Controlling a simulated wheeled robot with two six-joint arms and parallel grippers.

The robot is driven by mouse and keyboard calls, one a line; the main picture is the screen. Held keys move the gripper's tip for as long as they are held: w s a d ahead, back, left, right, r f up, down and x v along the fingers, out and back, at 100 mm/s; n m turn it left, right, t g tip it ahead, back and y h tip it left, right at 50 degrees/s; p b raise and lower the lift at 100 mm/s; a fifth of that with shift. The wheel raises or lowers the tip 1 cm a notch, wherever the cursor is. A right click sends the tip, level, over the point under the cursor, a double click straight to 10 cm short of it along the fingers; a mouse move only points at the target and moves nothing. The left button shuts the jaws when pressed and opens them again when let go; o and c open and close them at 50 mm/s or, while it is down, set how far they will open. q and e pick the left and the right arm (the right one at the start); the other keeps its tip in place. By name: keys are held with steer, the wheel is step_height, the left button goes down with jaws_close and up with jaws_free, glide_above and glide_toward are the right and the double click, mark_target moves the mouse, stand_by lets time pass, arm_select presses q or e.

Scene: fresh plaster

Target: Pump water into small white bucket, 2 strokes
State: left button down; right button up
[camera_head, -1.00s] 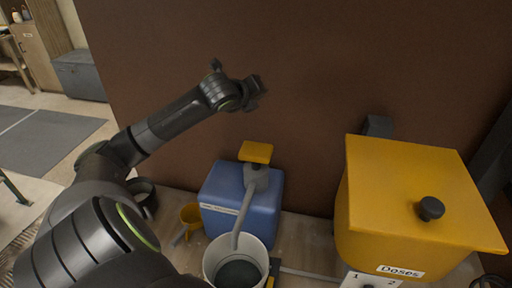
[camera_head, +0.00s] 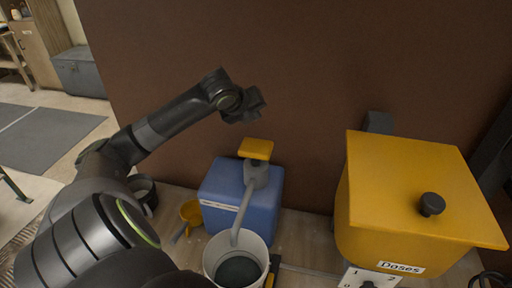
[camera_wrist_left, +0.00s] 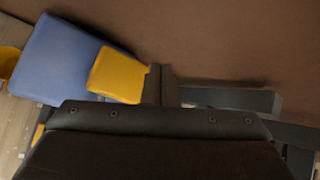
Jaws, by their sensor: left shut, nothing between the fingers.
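A blue water container (camera_head: 262,208) stands on the bench with a yellow pump head (camera_head: 256,149) on top. A grey spout (camera_head: 242,213) slopes from the pump down into the white bucket (camera_head: 261,247), which stands in front of it. The bucket's inside looks dark grey. My left gripper (camera_head: 256,112) is shut and empty, above the pump head and apart from it. In the left wrist view the yellow pump head (camera_wrist_left: 117,75) and the blue container (camera_wrist_left: 62,58) show beyond the gripper (camera_wrist_left: 162,84). My right gripper is not in view.
A large yellow bin (camera_head: 400,190) labelled "Doses" with a dark knob stands to the right. A numbered white dial plate (camera_head: 355,277) is below it. A yellow scoop (camera_head: 191,212) and a dark pot (camera_head: 143,190) are left of the container. A brown wall (camera_head: 310,60) rises behind.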

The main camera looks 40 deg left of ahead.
arm_select(q)
steer(key=b, duration=0.6)
glide_above(251, 150)
steer(key=w, duration=0.2)
steer(key=f, duration=0.7)
steer(key=shift+s, duration=0.25)
steer(key=shift+f+b, duration=0.3)
steer(key=shift+f, duration=0.2)
steer(key=shift+f, duration=0.1)
stand_by(0.4)
steer(key=shift+f, duration=0.35)
steer(key=shift+s+f+b, duration=0.1)
steer(key=shift+f+b, duration=1.25)
steer(key=shift+f, duration=1)
stand_by(2.1)
